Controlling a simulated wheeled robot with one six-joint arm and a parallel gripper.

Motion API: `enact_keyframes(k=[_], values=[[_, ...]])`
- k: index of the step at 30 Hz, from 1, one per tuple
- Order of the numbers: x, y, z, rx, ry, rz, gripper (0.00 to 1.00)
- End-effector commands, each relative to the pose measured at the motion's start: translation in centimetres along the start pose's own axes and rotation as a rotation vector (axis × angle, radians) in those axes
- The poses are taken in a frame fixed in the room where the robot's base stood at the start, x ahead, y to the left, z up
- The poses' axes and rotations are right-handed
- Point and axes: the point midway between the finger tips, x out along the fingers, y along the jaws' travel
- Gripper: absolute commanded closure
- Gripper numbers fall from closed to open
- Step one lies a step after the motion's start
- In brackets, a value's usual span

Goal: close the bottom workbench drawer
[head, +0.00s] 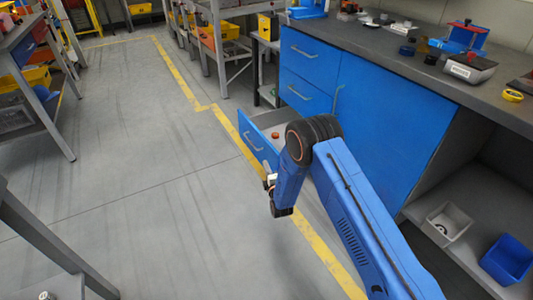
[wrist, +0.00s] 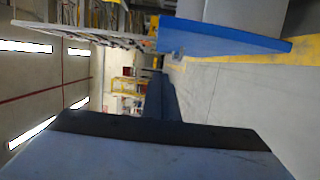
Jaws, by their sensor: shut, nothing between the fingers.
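The blue workbench (head: 375,115) stands at the right in the head view. Its bottom drawer (head: 251,140) is pulled out, its front standing clear of the cabinet. The drawer front has a pale bar handle (head: 253,142). A small orange-red object (head: 275,135) is visible inside. My gripper (head: 269,183) is shut and empty, low in front of the bench, just nearer the camera than the drawer front. My arm hides part of the drawer. In the sideways wrist view, a blue panel (wrist: 225,40), probably the drawer front, crosses the top; contact cannot be told.
The two upper drawers (head: 310,55) (head: 304,91) are flush with the bench. A white bin (head: 447,222) and a blue bin (head: 508,260) sit on the low shelf at right. The floor left of the yellow line (head: 232,130) is clear.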

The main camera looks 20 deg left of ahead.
Motion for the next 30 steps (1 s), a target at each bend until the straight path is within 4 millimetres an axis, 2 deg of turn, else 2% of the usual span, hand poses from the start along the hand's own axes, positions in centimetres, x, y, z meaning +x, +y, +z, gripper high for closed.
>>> enact_keyframes(k=[5, 20, 24, 30], values=[[1.5, 0.1, 0.0, -0.001, 0.000, 0.003, 1.00], [10.1, 0.1, 0.1, 0.001, -0.001, 0.002, 1.00], [10.4, 0.0, 2.2, 0.000, -0.002, 0.000, 1.00], [10.8, 0.0, 3.6, 0.000, 0.000, 0.000, 1.00]])
